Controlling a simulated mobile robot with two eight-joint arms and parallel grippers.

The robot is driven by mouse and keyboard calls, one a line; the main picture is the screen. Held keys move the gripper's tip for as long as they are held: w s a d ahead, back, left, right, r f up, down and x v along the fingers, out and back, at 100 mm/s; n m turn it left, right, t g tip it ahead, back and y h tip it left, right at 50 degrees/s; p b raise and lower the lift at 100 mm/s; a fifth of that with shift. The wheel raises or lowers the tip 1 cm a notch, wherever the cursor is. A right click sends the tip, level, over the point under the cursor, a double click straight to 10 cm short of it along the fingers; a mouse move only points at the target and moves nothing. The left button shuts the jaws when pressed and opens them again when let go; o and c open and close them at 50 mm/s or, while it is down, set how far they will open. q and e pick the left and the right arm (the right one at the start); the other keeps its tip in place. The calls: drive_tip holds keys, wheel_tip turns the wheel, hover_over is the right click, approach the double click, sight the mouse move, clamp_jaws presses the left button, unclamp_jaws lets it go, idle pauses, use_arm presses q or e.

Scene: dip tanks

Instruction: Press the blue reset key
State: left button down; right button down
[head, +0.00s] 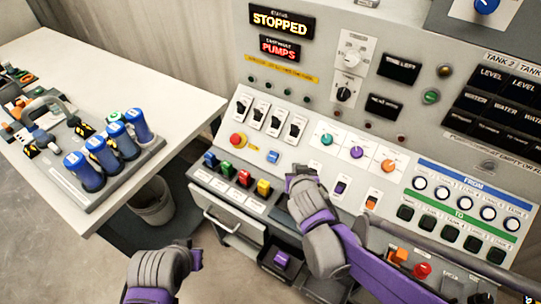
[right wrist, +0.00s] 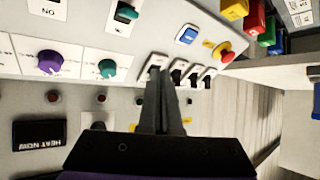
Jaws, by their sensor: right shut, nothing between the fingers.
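The blue reset key (head: 273,156) is a small square key on the sloping lower part of the grey control panel (head: 222,130), right of a red knob on a yellow base. It also shows in the right wrist view (right wrist: 187,34), beside a small yellow label. My right gripper (head: 297,176) is shut and empty, to the right of and nearer than the key in the head view. In the right wrist view its fingers (right wrist: 162,72) point toward the panel near the black switches, apart from the key in the picture. My left gripper (head: 196,258) is low at the front; its jaw opening is unclear.
Teal, purple and orange dials (head: 357,153) lie to the right. The display (head: 281,20) reads STOPPED. A white table (head: 180,95) with blue-topped items stands left, above a bin (head: 153,203).

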sight(273, 157)
drive_tip(key=w+a+f+t+y, duration=0.1)
drive_tip(key=w+a, duration=0.2)
drive_tip(key=a, duration=0.2)
drive_tip(key=w+a+f+n+t+y, duration=0.1)
drive_tip(key=w+a, duration=0.2)
drive_tip(key=a, duration=0.2)
drive_tip(key=shift+a+y, duration=0.2)
drive_tip(key=shift+y, duration=0.2)
drive_tip(key=w+d+f+b, duration=0.1)
drive_tip(key=f+b, duration=0.1)
drive_tip(key=w+f+b, duration=0.1)
drive_tip(key=f+b, duration=0.1)
drive_tip(key=w+d+f+b, duration=0.1)
drive_tip(key=f+b, duration=0.1)
drive_tip(key=shift+w+d, duration=0.3)
drive_tip(key=shift+w, duration=0.1)
drive_tip(key=shift+w+d+f+b, duration=0.2)
drive_tip(key=shift+w+f+b, duration=0.2)
drive_tip(key=shift+b, duration=0.2)
drive_tip(key=shift+f, duration=0.1)
idle(0.7)
drive_tip(key=shift+w+d+f+b, duration=0.15)
drive_tip(key=shift+w+f+b, duration=0.1)
drive_tip(key=shift+b, duration=0.15)
drive_tip(key=shift+s, duration=0.1)
